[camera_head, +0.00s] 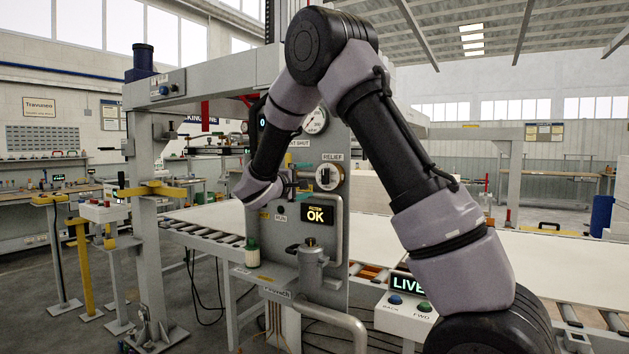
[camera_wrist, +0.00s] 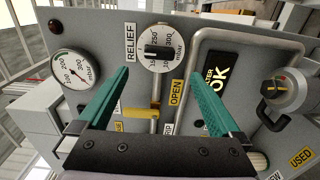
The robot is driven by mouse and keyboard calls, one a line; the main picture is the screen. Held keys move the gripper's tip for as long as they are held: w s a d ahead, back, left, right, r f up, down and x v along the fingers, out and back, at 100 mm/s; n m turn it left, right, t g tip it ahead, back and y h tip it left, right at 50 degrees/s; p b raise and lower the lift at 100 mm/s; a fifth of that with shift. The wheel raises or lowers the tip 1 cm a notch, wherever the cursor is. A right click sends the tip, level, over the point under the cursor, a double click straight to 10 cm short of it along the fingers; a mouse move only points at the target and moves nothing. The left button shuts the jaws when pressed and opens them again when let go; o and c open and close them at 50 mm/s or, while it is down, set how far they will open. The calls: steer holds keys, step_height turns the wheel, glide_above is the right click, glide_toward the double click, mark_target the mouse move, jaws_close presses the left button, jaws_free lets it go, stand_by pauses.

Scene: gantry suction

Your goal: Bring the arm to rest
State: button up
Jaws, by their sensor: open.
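My arm reaches from the lower right, arches over and comes down to the grey control panel (camera_head: 334,255). My gripper (camera_head: 294,186) is at the panel's front, left of the relief knob (camera_head: 325,177), and partly hidden by my wrist. In the wrist view my gripper (camera_wrist: 163,84) is open, with two green fingers apart and nothing held between them. The white relief knob (camera_wrist: 158,48) lies beyond the fingertips. A yellow lever (camera_wrist: 141,112) on a pipe shows between the fingers, beside the OPEN label (camera_wrist: 176,92). I cannot tell whether a finger touches the panel.
A pressure gauge (camera_head: 315,120) and an OK display (camera_head: 318,215) sit on the panel. A bent pipe (camera_head: 345,325) and a grey canister (camera_head: 310,268) stick out below. A gantry post (camera_head: 148,230) stands left. A roller conveyor with a white sheet (camera_head: 560,265) runs behind.

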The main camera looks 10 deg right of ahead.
steer(key=shift+s+a, duration=0.45)
steer(key=s+d+m+g+y, duration=0.2)
steer(key=s+d+m+g, duration=0.25)
steer(key=s+d, duration=0.4)
steer(key=s+d+m+g+y, duration=0.25)
steer(key=s+d+g, duration=0.3)
steer(key=s, duration=0.55)
steer(key=s+a+m+t+y, duration=0.1)
steer(key=s+a+m+y, duration=0.1)
steer(key=s, duration=0.3)
steer(key=s+a+r+m+t+y, duration=0.1)
steer(key=s+a+m+t+y, duration=0.1)
steer(key=s+y, duration=0.3)
steer(key=s+a+m+t+y, duration=0.1)
steer(key=s+a+m+y, duration=0.1)
steer(key=s, duration=0.5)
steer(key=shift+s+a+r+y, duration=0.3)
steer(key=shift+a+y, duration=0.35)
steer(key=shift+a, duration=0.6)
